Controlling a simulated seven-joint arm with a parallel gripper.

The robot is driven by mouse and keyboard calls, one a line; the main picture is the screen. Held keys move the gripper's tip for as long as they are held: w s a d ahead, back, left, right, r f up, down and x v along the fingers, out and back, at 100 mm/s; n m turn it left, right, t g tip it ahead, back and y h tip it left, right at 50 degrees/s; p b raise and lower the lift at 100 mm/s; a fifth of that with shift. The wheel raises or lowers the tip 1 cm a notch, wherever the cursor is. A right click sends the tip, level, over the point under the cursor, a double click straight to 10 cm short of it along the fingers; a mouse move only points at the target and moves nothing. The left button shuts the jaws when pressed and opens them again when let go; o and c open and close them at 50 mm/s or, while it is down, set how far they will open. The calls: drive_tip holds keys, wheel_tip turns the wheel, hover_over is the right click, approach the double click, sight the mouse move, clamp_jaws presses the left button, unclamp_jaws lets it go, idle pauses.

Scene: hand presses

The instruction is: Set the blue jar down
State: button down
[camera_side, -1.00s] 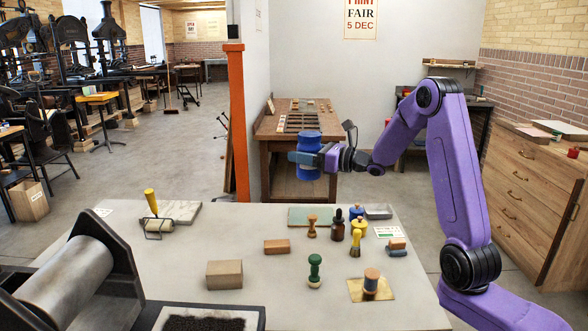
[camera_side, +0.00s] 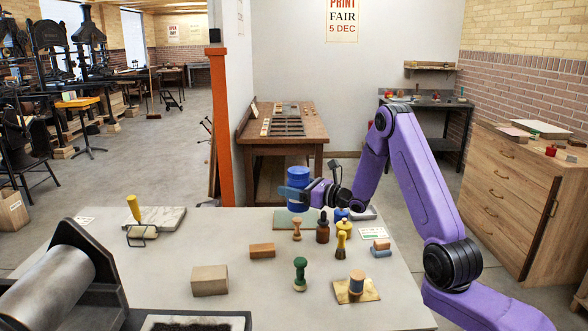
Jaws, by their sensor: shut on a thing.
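The blue jar (camera_side: 298,174) is upright in my gripper (camera_side: 296,193), at the back of the grey work table (camera_side: 225,240). My gripper is shut on the jar, with its fingers across the jar's middle. The jar's base shows just below the fingers, close over the back of a flat green mat (camera_side: 284,222) in the picture. I cannot tell whether the base touches the mat.
A wooden stamp (camera_side: 297,228), a dark brown bottle (camera_side: 323,229) and a yellow-handled tool (camera_side: 343,238) stand right of and before the jar. A wooden block (camera_side: 262,250) lies in front. Free table shows left of the mat.

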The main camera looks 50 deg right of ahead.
wheel_tip(320, 180, down, 19)
drive_tip(key=shift+r, duration=0.2)
idle(0.9)
drive_tip(key=shift+f, duration=0.55)
idle(0.6)
